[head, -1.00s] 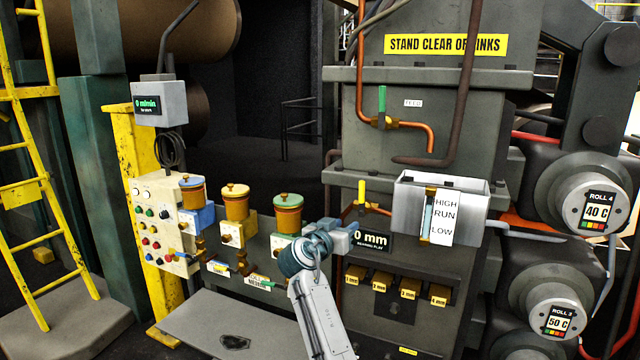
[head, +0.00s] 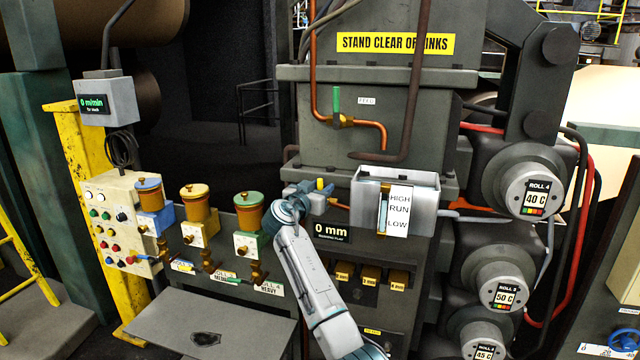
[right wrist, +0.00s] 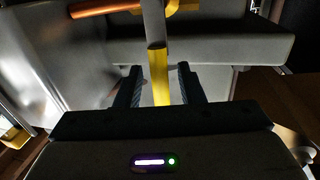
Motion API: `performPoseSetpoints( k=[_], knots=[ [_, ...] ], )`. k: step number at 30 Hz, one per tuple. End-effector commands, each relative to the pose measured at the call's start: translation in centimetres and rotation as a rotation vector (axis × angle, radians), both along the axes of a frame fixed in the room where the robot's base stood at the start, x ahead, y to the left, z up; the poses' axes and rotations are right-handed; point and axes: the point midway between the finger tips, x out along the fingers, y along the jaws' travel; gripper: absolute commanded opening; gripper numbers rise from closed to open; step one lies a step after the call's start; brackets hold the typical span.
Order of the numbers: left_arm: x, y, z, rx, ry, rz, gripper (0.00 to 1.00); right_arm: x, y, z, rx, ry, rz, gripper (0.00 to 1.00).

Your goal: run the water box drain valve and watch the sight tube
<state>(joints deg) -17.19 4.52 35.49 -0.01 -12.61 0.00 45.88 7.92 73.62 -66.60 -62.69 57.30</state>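The water box (head: 420,185) is a grey metal box on the front of the machine. The sight tube (head: 383,212) is on its face, beside a white card reading HIGH, RUN, LOW; I cannot read its level clearly. The yellow valve handle (head: 325,184) stands upright on a copper pipe left of the box. My right gripper (head: 321,195) is at this handle. In the right wrist view the yellow handle (right wrist: 160,88) lies between the open fingers (right wrist: 158,86), with gaps on both sides. My left gripper is not in view.
A green FEED valve handle (head: 336,100) sits on the copper pipe above. A 0 mm display (head: 332,232) is below my gripper. Coloured dosing pots (head: 196,203) and a control panel (head: 118,222) stand at left. Hot rolls (head: 528,192) are at right.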

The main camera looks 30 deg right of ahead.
Motion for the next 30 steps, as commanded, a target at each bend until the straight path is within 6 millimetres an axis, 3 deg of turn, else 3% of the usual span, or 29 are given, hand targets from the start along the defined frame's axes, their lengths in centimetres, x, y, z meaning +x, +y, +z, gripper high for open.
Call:
performPoseSetpoints(
  k=[8, 13, 14, 23, 30],
  knots=[
    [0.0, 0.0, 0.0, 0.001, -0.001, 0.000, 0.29, 0.1, -0.1, 0.0, 0.000, -0.001, 0.000, 0.35],
    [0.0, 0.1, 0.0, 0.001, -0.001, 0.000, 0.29, 0.1, -0.1, 0.0, 0.000, -0.001, 0.000, 0.01],
    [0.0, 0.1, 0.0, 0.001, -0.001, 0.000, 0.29, 0.1, -0.1, 0.0, 0.000, -0.001, 0.000, 0.00],
    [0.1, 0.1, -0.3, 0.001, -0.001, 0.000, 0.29, 0.1, 0.0, -0.2, -0.008, 0.009, 0.000, 0.00],
    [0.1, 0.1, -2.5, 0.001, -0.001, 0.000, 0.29, 0.6, 0.4, -0.6, -0.068, 0.078, 0.001, 0.00]
  ],
)
